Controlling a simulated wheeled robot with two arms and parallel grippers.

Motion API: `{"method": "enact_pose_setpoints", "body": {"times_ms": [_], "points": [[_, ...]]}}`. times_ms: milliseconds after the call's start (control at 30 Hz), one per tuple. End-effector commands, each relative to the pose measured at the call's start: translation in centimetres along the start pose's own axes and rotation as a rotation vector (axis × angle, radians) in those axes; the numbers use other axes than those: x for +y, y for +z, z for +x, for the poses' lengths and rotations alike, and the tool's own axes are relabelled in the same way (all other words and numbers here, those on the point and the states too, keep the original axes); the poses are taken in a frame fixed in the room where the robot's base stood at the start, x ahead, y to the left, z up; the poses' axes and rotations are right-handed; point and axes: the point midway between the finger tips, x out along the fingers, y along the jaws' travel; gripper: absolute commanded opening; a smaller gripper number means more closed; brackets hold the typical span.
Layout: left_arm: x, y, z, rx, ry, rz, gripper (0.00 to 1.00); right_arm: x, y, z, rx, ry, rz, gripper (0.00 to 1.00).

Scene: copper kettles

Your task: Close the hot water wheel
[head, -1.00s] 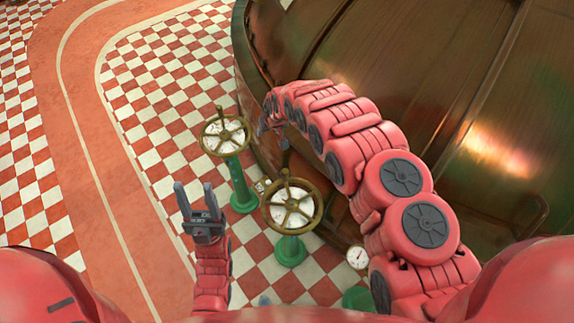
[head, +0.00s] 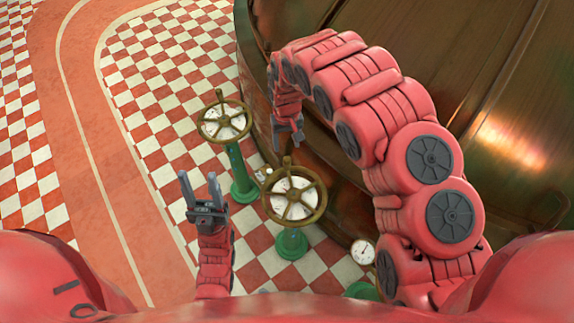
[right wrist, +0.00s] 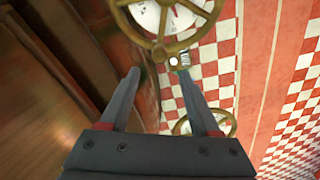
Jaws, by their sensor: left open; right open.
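Two brass handwheels with white dial faces stand on green posts. The nearer wheel (head: 322,201) is in the middle of the head view, and the farther wheel (head: 202,124) is up and to its left. I cannot read which is hot water. My right gripper (head: 290,147) is open and empty, pointing down just beyond the nearer wheel's upright knob. In the right wrist view, a large wheel (right wrist: 163,53) shows beyond the open fingertips (right wrist: 158,75), and a smaller wheel (right wrist: 230,122) is lower right. My left gripper (head: 199,184) is open and empty, left of the nearer wheel.
A large copper kettle (head: 440,60) curves close behind and right of the wheels, beside my right arm. A small gauge (head: 362,251) sits at its base, right of the nearer wheel. The checkered floor (head: 150,80) is clear to the left.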

Motion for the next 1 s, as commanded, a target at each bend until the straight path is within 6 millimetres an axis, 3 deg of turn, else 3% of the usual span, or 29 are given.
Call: {"method": "enact_pose_setpoints", "body": {"times_ms": [367, 733, 1000], "points": [[0.0, -0.1, 0.5, 0.001, 0.0, 0.0, 0.5, -0.2, 0.0, 1.9, -0.001, -0.001, -0.002, 0.63], [-0.1, -0.3, 1.6, 0.001, 0.0, 0.0, 0.5, 0.1, 0.2, 7.8, -0.003, 0.003, 0.0, 0.63], [-0.1, -0.3, 1.9, 0.001, 0.0, 0.0, 0.5, 0.1, -0.1, 10.4, 0.002, 0.003, 0.0, 0.63]]}}
